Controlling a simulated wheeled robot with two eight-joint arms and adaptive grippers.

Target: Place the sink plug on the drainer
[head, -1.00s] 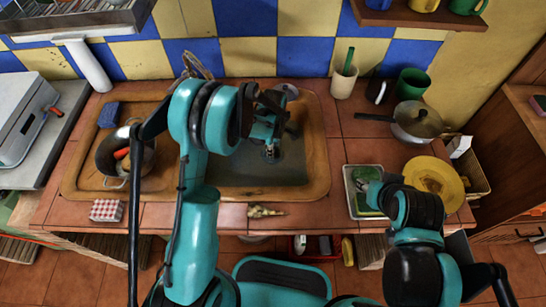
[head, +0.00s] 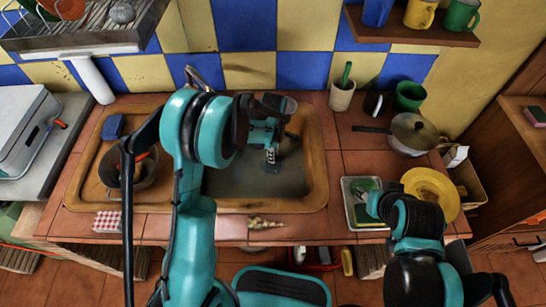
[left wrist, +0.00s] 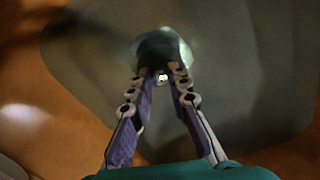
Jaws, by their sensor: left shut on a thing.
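My left gripper (head: 271,165) points down over the grey sink basin (head: 235,181), right of its middle. In the left wrist view its two fingers (left wrist: 163,82) close on a dark greenish rounded thing with a small shiny spot, which looks like the sink plug (left wrist: 160,48). The plug is too small to make out in the head view. A slatted rack (head: 85,42), which looks like a dish drainer, is on the wall at the upper left. My right gripper (head: 374,203) is over a small tray at the right; its fingers are not clear.
The wooden sink surround (head: 262,203) holds a metal pot (head: 150,172) at the left. A tray (head: 362,224) with green things, a yellow plate (head: 440,190) and a lidded pan (head: 412,136) stand at the right. A shell (head: 266,222) lies at the front edge.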

